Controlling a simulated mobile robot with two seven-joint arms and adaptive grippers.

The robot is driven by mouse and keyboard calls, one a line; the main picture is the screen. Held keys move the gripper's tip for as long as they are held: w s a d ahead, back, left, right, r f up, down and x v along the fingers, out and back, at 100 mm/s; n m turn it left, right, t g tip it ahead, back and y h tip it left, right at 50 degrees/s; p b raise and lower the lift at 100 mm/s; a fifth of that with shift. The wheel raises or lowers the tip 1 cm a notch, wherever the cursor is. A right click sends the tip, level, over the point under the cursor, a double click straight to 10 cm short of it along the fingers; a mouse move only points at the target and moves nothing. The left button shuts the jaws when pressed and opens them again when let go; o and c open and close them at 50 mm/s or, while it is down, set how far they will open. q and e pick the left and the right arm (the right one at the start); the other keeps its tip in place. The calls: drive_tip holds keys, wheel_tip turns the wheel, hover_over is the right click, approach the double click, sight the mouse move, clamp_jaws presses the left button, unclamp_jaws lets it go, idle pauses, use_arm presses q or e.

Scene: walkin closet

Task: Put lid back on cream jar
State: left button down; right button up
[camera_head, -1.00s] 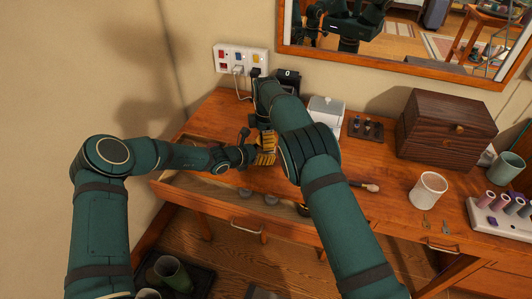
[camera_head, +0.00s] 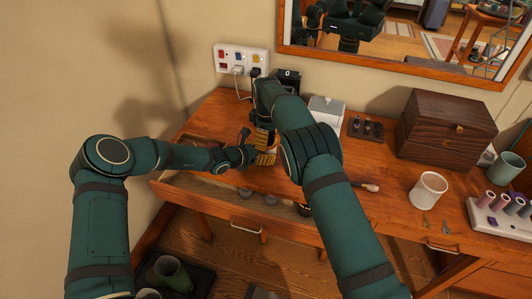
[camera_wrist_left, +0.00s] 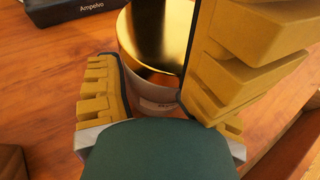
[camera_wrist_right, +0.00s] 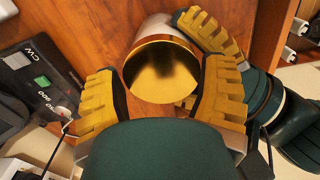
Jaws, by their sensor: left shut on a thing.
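The cream jar (camera_wrist_left: 160,98) is a pale jar standing between my two grippers over the dresser top. The shiny gold lid (camera_wrist_right: 162,72) sits at the jar's top end; I cannot tell whether it is seated. The lid also shows in the left wrist view (camera_wrist_left: 155,40). My left gripper (camera_head: 262,158) is shut on the jar's body, its fingers on either side. My right gripper (camera_wrist_right: 160,85) has its fingers apart, one on each side of the lid; whether they touch it is unclear. In the head view my right arm and fingers hide most of the jar and lid.
A power strip (camera_head: 241,60) with plugs is on the wall behind. A dark device (camera_wrist_right: 38,85) lies close to my right gripper. A white box (camera_head: 326,112), a wooden chest (camera_head: 447,130) and a white cup (camera_head: 428,190) stand to the right. An open drawer (camera_head: 222,208) juts out in front.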

drive_tip(key=shift+s+a, duration=0.15)
drive_tip(key=shift+a, duration=0.1)
drive_tip(key=shift+r, duration=2.25)
drive_tip(key=shift+o, duration=0.8)
drive_tip(key=shift+d, duration=0.1)
drive_tip(key=r+n, duration=0.1)
drive_tip(key=n, duration=0.1)
drive_tip(key=r+n, duration=0.2)
drive_tip(key=n, duration=0.1)
drive_tip(key=shift+w+d+r+n, duration=0.25)
drive_tip(key=shift+w+d+n, duration=0.05)
use_arm(q)
drive_tip(key=shift+a, duration=0.1)
drive_tip(key=shift+f, duration=0.1)
use_arm(e)
drive_tip(key=shift+f, duration=4.05)
